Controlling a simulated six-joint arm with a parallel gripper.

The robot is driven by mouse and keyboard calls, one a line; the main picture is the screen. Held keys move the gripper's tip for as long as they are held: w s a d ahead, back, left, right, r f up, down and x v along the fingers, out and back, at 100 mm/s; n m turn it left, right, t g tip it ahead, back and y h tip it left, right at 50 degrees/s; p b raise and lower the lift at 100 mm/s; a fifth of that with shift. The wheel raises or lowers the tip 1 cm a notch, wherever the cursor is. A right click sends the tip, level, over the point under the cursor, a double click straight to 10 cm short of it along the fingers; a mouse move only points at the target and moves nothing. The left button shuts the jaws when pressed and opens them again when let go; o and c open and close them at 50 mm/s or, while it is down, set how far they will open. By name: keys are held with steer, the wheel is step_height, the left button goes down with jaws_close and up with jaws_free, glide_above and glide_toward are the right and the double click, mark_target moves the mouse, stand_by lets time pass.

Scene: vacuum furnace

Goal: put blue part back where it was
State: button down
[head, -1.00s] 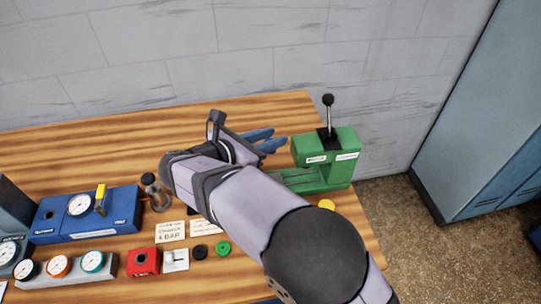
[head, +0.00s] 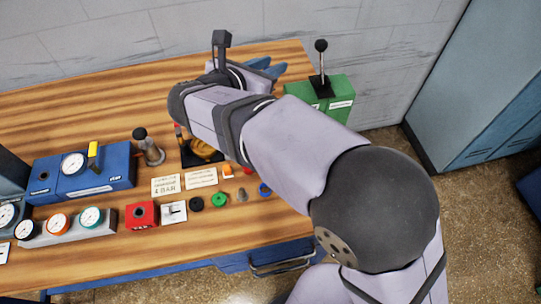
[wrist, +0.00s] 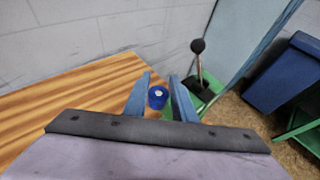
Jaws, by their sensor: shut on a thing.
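My gripper (wrist: 156,88) has two blue fingers closed on a small blue cylindrical part (wrist: 158,97) with a pale spot on its face, seen in the wrist view. In the head view my gripper (head: 264,68) is at the back of the wooden bench, left of the green press (head: 338,101). The held part is hidden there behind my arm. A separate blue ring-shaped piece (head: 265,190) lies near the bench's front right, beside a grey piece (head: 242,195).
Green (head: 219,199) and black (head: 196,203) caps, a red block (head: 141,214) and label cards (head: 201,178) lie along the front. A dark base with a brass piece (head: 203,149) stands behind them. The press lever (head: 322,70) stands upright. The back left bench is clear.

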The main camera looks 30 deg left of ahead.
steer(key=shift+d+f+n+y, duration=0.2)
steer(key=shift+f+n+y, duration=0.1)
steer(key=shift+n+y, duration=0.3)
steer(key=shift+s+d+f+n+g+y+p, duration=0.1)
steer(key=shift+s+d+f+n+g+y, duration=0.65)
steer(key=shift+f, duration=2.15)
steer(key=shift+s+d+f+n+g+y+p, duration=0.1)
steer(key=shift+s+d+f+n+y, duration=0.75)
steer(key=shift+s+f+n+y, duration=1.4)
steer(key=shift+s+d+f+m+g+y+p, duration=0.1)
steer(key=shift+s+d+f+g+y, duration=0.55)
steer(key=shift+f, duration=2.85)
steer(key=shift+s+d+f+h, duration=0.1)
steer(key=shift+s+d+h, duration=0.1)
steer(key=shift+s+h, duration=0.15)
steer(key=shift+f, duration=2)
steer(key=shift+f, duration=0.15)
